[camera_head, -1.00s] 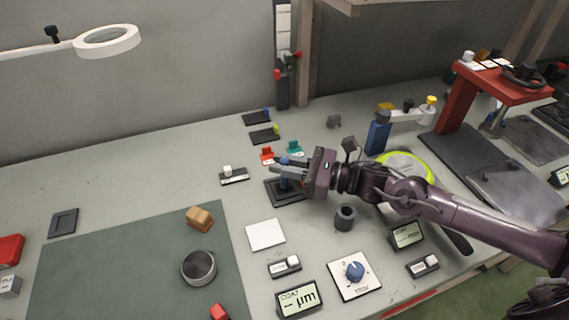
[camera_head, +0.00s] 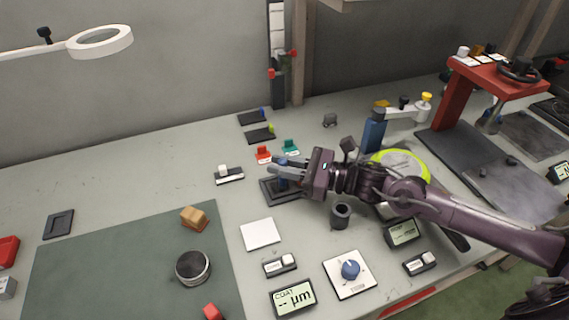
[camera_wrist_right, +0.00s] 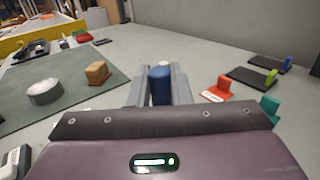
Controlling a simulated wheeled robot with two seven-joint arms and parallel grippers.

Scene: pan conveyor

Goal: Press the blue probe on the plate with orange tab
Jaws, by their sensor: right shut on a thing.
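The blue probe (camera_wrist_right: 160,84) stands upright between the fingers of my right gripper (camera_wrist_right: 161,88), which is shut on it. In the head view the right gripper (camera_head: 282,171) is over a dark square base (camera_head: 270,194), with the blue probe (camera_head: 283,183) partly hidden by the fingers. I cannot tell whether the probe still touches that base. Flat black plates with a blue tab (camera_head: 252,118) and a yellow-green tab (camera_head: 260,136) lie behind it. A red tab piece (camera_head: 263,155) and a teal one (camera_head: 290,147) stand nearby. I cannot make out a clearly orange tab. My left gripper is not in view.
A coating meter (camera_head: 293,298) shows dashes and µm. A white plate (camera_head: 261,234), a dark cup (camera_head: 341,215) and a dial panel (camera_head: 350,274) are in front of the gripper. A green mat (camera_head: 110,265) is at left. Bare grey table lies left of the tab plates.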

